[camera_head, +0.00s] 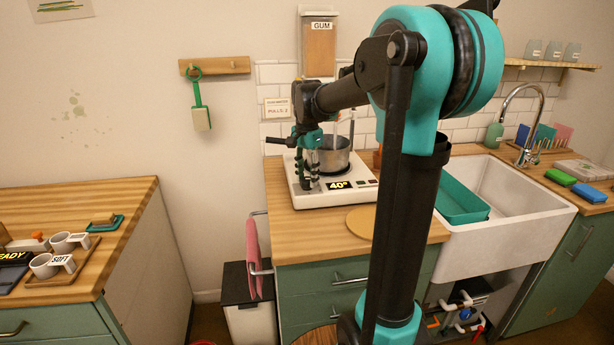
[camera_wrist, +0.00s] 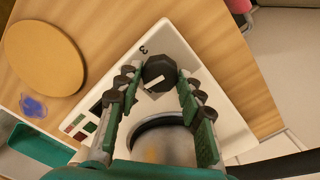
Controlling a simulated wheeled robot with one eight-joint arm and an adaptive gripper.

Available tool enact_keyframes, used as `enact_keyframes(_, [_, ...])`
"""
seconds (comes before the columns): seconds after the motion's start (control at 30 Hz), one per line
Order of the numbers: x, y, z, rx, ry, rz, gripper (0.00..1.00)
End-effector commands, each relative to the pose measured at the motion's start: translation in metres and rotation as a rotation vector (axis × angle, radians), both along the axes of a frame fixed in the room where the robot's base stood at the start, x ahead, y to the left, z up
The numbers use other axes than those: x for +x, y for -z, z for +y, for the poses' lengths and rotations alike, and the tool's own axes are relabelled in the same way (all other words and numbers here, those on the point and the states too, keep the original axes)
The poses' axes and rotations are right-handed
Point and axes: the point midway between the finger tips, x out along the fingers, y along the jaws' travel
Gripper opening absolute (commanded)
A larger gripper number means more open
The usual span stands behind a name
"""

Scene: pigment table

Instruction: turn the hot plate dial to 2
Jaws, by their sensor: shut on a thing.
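The white hot plate (camera_head: 350,193) stands on the wooden counter, with a metal pot (camera_head: 333,158) on it and a display (camera_head: 341,185) reading about 40°. In the wrist view its dark, many-sided dial (camera_wrist: 158,68) carries a white pointer mark, slanted in the picture. A printed 3 (camera_wrist: 143,50) shows beside the dial; other numbers are hidden or not readable, so I cannot tell the setting. My gripper (camera_wrist: 158,78) points down at the hot plate's front left corner, its fingertips shut on the dial from both sides. In the head view my gripper (camera_head: 307,180) hides the dial.
The pot (camera_wrist: 160,140) sits close behind my fingers in the wrist view. A round wooden board (camera_head: 364,221) lies on the counter right of the hot plate's front. A teal tray (camera_head: 460,203) and white sink are farther right. A pink towel (camera_head: 253,256) hangs at the counter's left side.

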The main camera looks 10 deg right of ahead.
Motion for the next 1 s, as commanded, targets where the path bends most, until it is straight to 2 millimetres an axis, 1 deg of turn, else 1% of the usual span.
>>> enact_keyframes(0.2, [0.0006,-0.0003,-0.0001,0.000,0.166,-0.001,0.09])
enact_keyframes(0.4, [0.0006,-0.0004,-0.0001,0.000,0.277,-0.001,0.09])
enact_keyframes(0.7, [0.0006,-0.0004,-0.0001,0.000,0.355,-0.001,0.09])
enact_keyframes(1.0, [0.0006,-0.0004,-0.0001,0.000,0.363,-0.001,0.09])
